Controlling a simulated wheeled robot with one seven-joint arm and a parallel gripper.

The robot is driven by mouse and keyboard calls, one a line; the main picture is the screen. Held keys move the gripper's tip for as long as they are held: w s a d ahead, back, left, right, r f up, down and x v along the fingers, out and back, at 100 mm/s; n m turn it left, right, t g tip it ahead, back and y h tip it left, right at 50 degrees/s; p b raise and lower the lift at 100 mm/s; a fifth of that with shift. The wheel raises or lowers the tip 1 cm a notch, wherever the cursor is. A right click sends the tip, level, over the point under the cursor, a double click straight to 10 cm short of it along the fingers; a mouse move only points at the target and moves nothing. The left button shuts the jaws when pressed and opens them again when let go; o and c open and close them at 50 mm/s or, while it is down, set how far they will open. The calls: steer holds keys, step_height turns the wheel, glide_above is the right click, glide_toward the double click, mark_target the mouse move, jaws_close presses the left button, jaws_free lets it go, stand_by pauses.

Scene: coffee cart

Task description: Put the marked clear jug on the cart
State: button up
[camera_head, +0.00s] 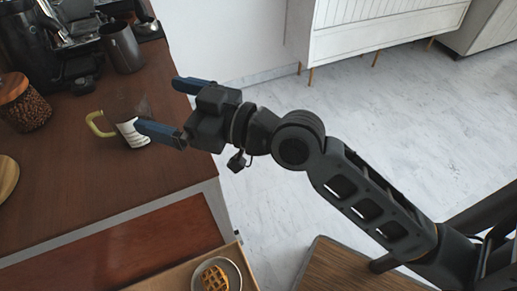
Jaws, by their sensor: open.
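A jug (127,130) with a yellow-green handle on its left stands on the dark brown counter (60,190). Its upper part looks see-through and its lower part whitish. My gripper (157,104) is open, with its two blue fingers pointing left toward the jug. The nearer finger's tip overlaps the jug's right edge in the picture; I cannot tell whether they touch.
A dark metal pitcher (123,48) and a black coffee machine (62,45) stand behind the jug. A jar of coffee beans (25,108) is at the left. A plate with a waffle (215,278) sits at the bottom. The pale floor (400,110) looks clear.

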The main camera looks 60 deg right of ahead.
steer(key=s+d+f+m+g+h, duration=0.1)
steer(key=s+f, duration=0.3)
steer(key=s, duration=0.2)
steer(key=s+f+g+h, duration=0.1)
steer(key=s+f+h, duration=0.1)
steer(key=s+f, duration=0.35)
steer(key=s+a, duration=0.1)
steer(key=s, duration=0.7)
steer(key=s+a+r+m+g, duration=0.1)
steer(key=s+a, duration=0.1)
steer(key=s, duration=0.7)
steer(key=shift+s+r, duration=0.2)
steer(key=shift+r, duration=0.1)
